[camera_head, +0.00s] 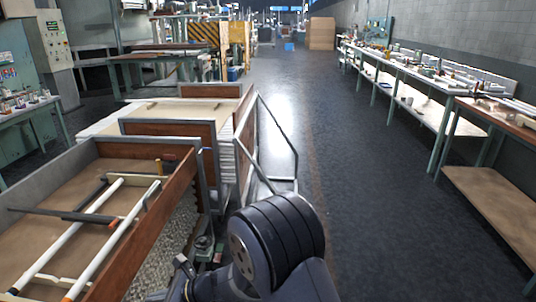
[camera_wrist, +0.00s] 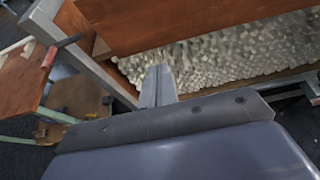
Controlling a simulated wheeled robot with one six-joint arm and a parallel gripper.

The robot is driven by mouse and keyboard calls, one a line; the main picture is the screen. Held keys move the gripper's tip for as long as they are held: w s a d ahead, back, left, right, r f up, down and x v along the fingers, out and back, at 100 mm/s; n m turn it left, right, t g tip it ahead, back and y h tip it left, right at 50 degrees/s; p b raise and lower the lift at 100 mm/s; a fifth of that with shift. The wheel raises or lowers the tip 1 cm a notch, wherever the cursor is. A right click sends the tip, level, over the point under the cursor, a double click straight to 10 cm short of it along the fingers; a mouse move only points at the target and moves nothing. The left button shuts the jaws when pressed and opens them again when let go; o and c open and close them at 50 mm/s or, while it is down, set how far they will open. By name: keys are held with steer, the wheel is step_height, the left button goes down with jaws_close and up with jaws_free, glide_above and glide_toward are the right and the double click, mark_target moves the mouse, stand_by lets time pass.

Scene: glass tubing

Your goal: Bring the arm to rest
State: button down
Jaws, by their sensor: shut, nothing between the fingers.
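My arm shows at the bottom centre of the head view, with its dark joint in front of the crate's right side. In the wrist view my gripper (camera_wrist: 158,86) is shut and empty, its two grey fingers side by side. Behind the fingertips is a wooden crate (camera_wrist: 190,25) with a bed of pale pieces (camera_wrist: 225,55) beneath its brown board. I cannot tell whether the fingertips touch anything. In the head view the gripper itself is mostly hidden by the arm.
At left, an open crate (camera_head: 185,190) holds white tubes (camera_head: 90,225) and dark bars. A metal frame (camera_head: 296,150) stands beside the stacked crates. A long bench (camera_head: 445,85) with many items runs along the right wall. The aisle floor (camera_head: 380,190) between is clear.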

steer(key=shift+d+f+y+b, duration=0.4)
steer(key=shift+f+y+b, duration=0.3)
steer(key=shift+b, duration=0.6)
steer(key=shift+f, duration=0.1)
